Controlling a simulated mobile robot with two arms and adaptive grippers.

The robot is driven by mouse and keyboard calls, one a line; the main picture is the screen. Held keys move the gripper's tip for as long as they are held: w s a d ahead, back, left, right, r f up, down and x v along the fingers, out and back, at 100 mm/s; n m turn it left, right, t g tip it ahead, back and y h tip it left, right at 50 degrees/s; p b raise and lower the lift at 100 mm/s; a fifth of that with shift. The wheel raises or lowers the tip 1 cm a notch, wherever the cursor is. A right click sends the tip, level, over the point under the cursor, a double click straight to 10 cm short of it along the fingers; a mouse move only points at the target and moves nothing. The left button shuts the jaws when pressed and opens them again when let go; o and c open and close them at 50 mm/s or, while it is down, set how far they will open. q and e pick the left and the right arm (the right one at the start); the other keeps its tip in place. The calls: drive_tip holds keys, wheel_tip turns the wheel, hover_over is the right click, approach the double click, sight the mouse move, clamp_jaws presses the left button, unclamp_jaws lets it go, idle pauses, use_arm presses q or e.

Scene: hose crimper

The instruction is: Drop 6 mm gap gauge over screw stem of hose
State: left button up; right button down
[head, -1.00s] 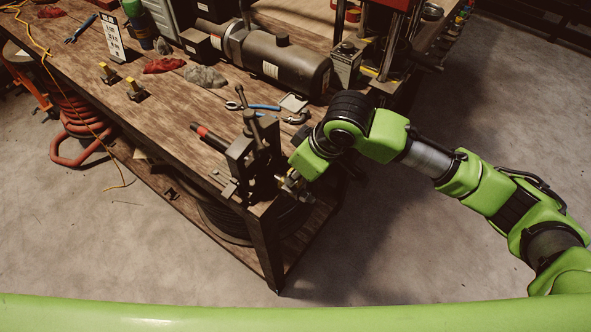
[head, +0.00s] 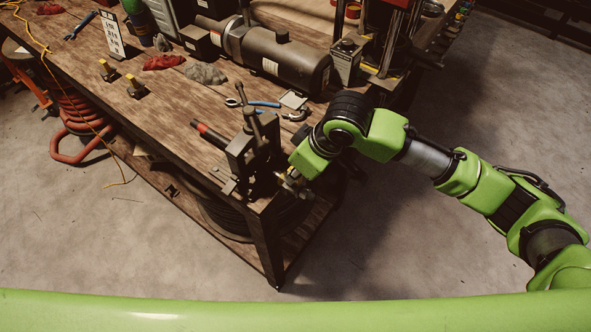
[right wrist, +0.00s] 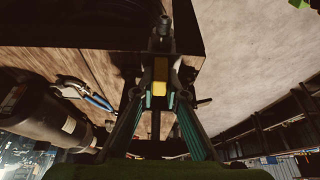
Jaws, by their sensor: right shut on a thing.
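My right gripper (head: 291,181) is at the bench's near right corner, just right of the dark vise (head: 250,150). In the right wrist view its fingers (right wrist: 160,98) are shut on a yellow-handled piece (right wrist: 160,72), which looks like the gap gauge. A dark threaded-looking stem end (right wrist: 162,28) shows just beyond the yellow piece. I cannot tell whether the gauge is around the stem or only close to it. A black hose piece with a red band (head: 205,130) lies left of the vise. My left gripper is not in view.
Two small yellow-topped pieces (head: 107,70) (head: 134,87) stand on the wooden bench (head: 165,110). Blue-handled pliers (head: 262,104), a dark cylinder (head: 285,62) and rags (head: 205,74) lie behind the vise. The floor right of the bench is clear.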

drive_tip(key=c, duration=2)
unclamp_jaws()
drive_tip(key=shift+r, duration=0.15)
drive_tip(key=v, duration=1.1)
drive_tip(key=shift+s+d+r, duration=0.15)
drive_tip(key=shift+r, duration=0.2)
